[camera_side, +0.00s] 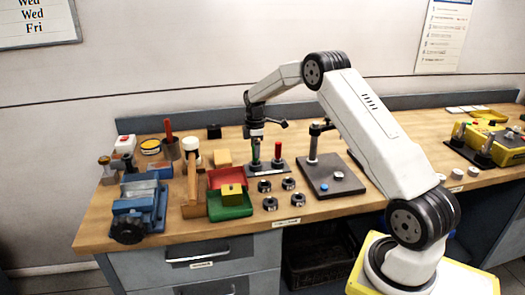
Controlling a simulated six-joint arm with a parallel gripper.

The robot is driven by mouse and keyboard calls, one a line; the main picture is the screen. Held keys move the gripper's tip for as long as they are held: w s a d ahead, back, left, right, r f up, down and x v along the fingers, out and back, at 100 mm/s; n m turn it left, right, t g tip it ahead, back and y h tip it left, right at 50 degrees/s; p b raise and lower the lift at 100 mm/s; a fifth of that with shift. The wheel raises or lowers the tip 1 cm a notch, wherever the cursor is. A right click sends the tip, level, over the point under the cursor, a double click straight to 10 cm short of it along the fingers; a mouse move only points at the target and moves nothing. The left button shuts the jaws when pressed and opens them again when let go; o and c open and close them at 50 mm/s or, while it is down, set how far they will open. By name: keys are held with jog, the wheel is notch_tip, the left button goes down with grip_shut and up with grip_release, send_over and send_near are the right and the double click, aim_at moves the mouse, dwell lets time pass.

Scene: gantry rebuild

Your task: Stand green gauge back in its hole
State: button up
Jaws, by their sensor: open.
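The green gauge (255,153) is upright at the left end of a small dark base (267,168). A red gauge (277,152) stands upright at the right of the same base. My gripper (256,142) is open and points down at the top of the green gauge. At this size I cannot tell whether its fingers touch the gauge. The hole and the gauge's lower end are too small to make out, so I cannot tell how deep the gauge sits.
Several dark metal rings (270,203) lie in front of the base. A red tray (226,177) and a green tray (230,211) with a yellow block (232,192) are at the left. A dark plate with a post (333,179) stands at the right.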

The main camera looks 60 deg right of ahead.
jog(key=shift+r, duration=0.1)
jog(key=shift+r, duration=3.8)
jog(key=shift+a, duration=0.45)
jog(key=s+a+f+m+t, duration=0.1)
jog(key=s+a+m, duration=0.2)
jog(key=s+a, duration=0.6)
jog(key=s+a+f+m+t, duration=0.1)
jog(key=s+a+m, duration=0.35)
jog(key=a, duration=0.85)
jog(key=s+a+f+m, duration=0.1)
jog(key=s+a, duration=0.3)
jog(key=s, duration=0.5)
jog(key=shift+s+a+f+t, duration=0.15)
jog(key=shift+f+t, duration=0.15)
jog(key=shift+f, duration=0.25)
